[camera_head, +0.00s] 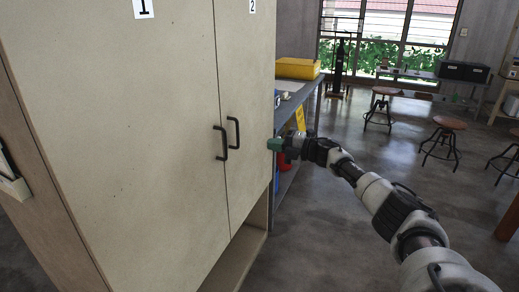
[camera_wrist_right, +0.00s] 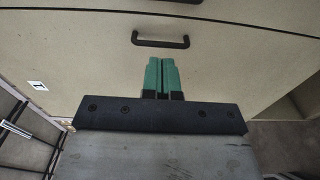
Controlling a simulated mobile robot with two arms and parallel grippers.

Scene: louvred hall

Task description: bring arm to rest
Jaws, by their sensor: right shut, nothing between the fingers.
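My right arm comes in from the lower right in the head view. Its gripper (camera_head: 274,144) has green fingertips and is in front of the cabinet, just right of the door handles. In the right wrist view the two green fingers (camera_wrist_right: 162,76) lie side by side, shut and empty. A dark handle (camera_wrist_right: 160,40) shows just beyond the fingertips there, apart from them. My left gripper is not in view.
A tall beige cabinet (camera_head: 130,130) with doors labelled 1 and 2 fills the left; both doors look closed. Behind it stands a bench with a yellow case (camera_head: 298,68). Several stools (camera_head: 450,122) stand at the right. The floor (camera_head: 330,235) between is clear.

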